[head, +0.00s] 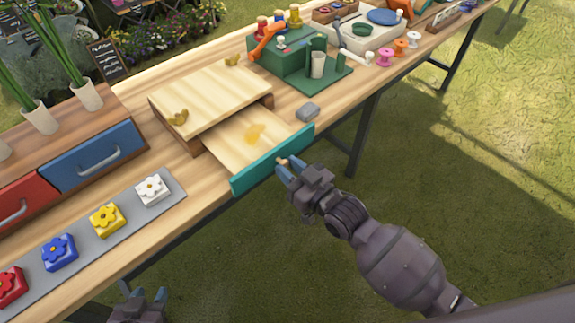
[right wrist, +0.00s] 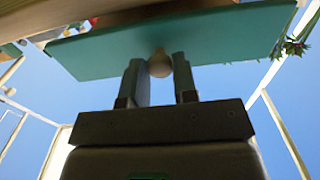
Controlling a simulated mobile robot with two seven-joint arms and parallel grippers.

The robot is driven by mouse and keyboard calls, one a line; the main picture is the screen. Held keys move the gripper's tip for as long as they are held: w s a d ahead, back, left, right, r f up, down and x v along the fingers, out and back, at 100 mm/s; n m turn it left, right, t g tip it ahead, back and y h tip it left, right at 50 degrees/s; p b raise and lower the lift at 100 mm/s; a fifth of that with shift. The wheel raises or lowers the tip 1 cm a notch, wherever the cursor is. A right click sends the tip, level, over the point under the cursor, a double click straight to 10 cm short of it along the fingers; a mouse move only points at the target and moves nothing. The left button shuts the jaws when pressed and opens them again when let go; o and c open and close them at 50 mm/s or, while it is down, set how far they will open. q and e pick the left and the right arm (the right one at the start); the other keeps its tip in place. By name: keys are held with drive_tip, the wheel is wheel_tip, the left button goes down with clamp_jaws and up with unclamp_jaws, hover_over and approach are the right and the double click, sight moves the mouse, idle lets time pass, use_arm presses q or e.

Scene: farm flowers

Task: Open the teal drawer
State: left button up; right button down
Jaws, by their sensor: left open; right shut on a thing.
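The teal drawer (head: 270,161) is pulled well out of its wooden box (head: 208,97), so its pale inside floor shows with an orange-yellow patch on it. In the right wrist view its teal front (right wrist: 105,52) spans the top, with a round wooden knob (right wrist: 159,64) between my fingers. My right gripper (head: 284,166) is shut on this knob at the drawer's front; it also shows in the right wrist view (right wrist: 160,82). My left gripper (head: 150,297) is open and empty, low at the bottom edge of the head view, apart from the drawer.
A grey strip with flower buttons, among them a white one (head: 152,189), lies on the table at left. A blue drawer (head: 92,157) and a red drawer (head: 22,203) stand behind it. A grey block (head: 308,111) lies right of the teal drawer. Grass is open in front.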

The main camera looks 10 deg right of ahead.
drive_tip(key=c, duration=0.9)
unclamp_jaws()
drive_tip(key=shift+s+d, duration=0.1)
drive_tip(key=v, duration=1)
drive_tip(key=shift+s+d+p, duration=0.15)
drive_tip(key=shift+s+p, duration=0.05)
drive_tip(key=shift+p, duration=0.2)
